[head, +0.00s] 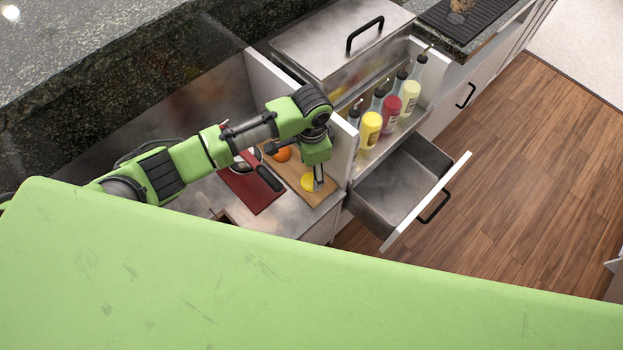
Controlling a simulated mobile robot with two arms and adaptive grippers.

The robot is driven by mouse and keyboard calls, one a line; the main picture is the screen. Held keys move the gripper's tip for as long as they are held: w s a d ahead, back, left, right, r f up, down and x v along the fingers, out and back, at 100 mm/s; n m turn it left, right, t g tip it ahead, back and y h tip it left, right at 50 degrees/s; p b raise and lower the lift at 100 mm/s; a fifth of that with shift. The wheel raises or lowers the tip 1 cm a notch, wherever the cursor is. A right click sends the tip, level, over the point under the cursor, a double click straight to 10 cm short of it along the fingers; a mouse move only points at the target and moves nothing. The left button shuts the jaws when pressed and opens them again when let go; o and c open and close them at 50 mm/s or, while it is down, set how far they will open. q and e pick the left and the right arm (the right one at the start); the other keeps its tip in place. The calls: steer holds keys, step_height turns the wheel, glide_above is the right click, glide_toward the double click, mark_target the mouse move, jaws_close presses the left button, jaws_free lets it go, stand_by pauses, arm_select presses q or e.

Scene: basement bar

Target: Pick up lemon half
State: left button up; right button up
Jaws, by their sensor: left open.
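A yellow lemon half (308,183) lies on a wooden cutting board (327,192) on the steel counter. My left gripper (318,185) points down at the lemon half, right over or beside it, and partly covers it. The gripper is open. From this angle I cannot tell whether its fingers touch the lemon half. My right gripper is not in view.
An orange fruit (282,154) lies farther back on the board. A red board (252,193) with a dark-handled tool (269,178) is to the left. A bottle rack with a yellow bottle (370,130) and an open, empty drawer (400,185) are to the right.

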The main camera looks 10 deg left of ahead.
mark_target(312, 178)
arm_select(q)
step_height(312, 178, down, 4)
steer(key=shift+f, duration=0.2)
steer(key=shift+c, duration=1.2)
steer(key=c, duration=0.8)
steer(key=shift+c, duration=0.2)
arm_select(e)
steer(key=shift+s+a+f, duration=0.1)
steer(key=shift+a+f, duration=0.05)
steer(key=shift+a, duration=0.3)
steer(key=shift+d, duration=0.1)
